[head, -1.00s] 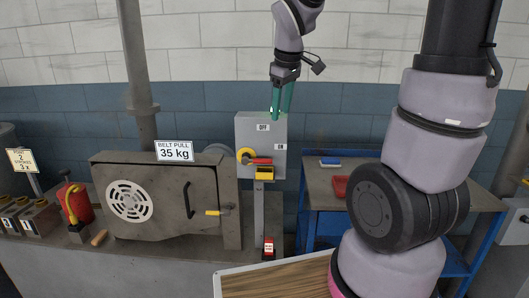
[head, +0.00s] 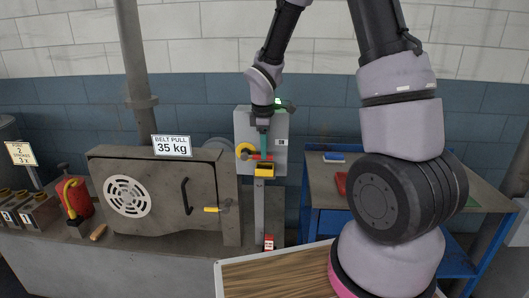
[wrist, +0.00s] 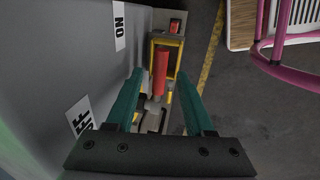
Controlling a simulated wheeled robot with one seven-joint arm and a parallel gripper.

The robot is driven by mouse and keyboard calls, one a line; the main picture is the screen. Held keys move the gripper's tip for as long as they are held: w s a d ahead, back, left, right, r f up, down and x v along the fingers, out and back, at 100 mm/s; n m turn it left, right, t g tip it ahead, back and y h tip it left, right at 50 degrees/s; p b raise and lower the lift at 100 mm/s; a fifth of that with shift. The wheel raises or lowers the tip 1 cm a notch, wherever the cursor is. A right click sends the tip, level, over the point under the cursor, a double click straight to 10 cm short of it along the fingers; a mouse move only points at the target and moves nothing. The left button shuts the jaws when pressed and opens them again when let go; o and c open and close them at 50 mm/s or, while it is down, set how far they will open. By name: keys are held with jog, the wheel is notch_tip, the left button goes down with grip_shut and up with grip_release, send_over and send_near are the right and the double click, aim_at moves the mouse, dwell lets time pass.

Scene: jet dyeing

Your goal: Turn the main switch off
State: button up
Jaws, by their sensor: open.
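The main switch is a grey box (head: 276,128) on a post, with OFF and ON labels. The ON label (head: 281,142) shows at its right side; the OFF label is hidden behind my arm in the head view but shows partly in the wrist view (wrist: 79,115). My gripper (head: 264,152) points down at the front of the box. Its green fingers are open, one on each side of the red handle in the wrist view. Contact cannot be told.
A yellow-and-black part (head: 265,169) sits just below the handle. A grey machine housing (head: 150,195) with a "BELT PULL 35 kg" sign (head: 172,145) stands left. A blue-framed bench (head: 330,177) stands right. A wooden board (head: 275,275) is in front.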

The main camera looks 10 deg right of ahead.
jog(key=shift+w+f, duration=0.15)
jog(key=shift+f, duration=0.8)
jog(key=shift+c, duration=0.3)
grip_shut()
dwell(0.5)
